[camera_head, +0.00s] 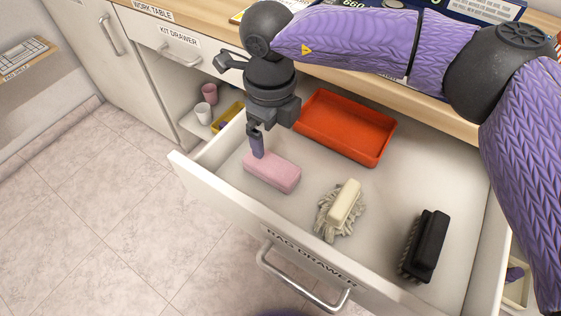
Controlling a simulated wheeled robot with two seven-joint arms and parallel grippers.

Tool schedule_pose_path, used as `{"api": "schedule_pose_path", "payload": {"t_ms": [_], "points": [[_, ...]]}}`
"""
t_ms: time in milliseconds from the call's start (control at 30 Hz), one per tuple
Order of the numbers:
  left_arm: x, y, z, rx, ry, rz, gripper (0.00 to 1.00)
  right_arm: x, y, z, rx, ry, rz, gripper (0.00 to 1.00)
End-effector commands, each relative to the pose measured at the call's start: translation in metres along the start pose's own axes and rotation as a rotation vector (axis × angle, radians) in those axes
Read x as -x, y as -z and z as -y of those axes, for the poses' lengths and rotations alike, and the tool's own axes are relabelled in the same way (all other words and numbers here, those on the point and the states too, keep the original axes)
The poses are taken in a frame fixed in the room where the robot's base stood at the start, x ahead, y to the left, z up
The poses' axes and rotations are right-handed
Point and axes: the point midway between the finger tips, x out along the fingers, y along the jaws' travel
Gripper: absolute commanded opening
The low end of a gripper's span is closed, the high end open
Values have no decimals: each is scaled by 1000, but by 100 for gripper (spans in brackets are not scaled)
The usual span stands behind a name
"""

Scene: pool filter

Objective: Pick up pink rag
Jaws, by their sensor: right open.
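The pink rag (272,173), a folded, rounded block, lies in the open drawer labelled RAG DRAWER (380,202), close to its front left corner. My right gripper (257,148) points down at the rag's back left end, with its fingertips at or just over the rag. Whether they touch it I cannot tell. The gripper is open, and only one finger shows clearly. The rag rests on the drawer floor. My left gripper is not in view.
The front wall and handle (300,282) border the rag's near side. Cups (204,112) stand on a shelf left.

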Motion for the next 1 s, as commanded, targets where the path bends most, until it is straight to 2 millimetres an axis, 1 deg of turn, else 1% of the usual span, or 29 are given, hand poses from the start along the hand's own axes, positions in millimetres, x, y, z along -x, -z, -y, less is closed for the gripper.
{"api": "schedule_pose_path", "payload": {"t_ms": [33,133,300,367,533,600,767,800,867,900,967,1000], "points": [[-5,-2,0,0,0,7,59,-7,0,0,0,-3,-2,100],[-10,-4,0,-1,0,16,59,-20,0,0,1,-3,-3,100],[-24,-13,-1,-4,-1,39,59,-54,0,0,0,-5,-3,100],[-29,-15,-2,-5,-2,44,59,-63,0,-1,0,-5,-1,100],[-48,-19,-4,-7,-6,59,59,-97,1,-1,1,-6,-3,100],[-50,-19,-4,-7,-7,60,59,-104,1,-1,1,-4,-1,100],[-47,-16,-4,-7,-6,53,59,-100,1,0,0,-2,2,100],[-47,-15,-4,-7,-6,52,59,-100,1,0,0,-2,2,96],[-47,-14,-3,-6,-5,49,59,-100,1,0,0,-2,2,83],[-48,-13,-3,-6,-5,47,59,-100,1,0,0,-2,2,75],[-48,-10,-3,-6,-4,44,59,-100,1,0,0,-2,2,62],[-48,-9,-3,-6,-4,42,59,-100,1,0,0,-2,2,53]]}}
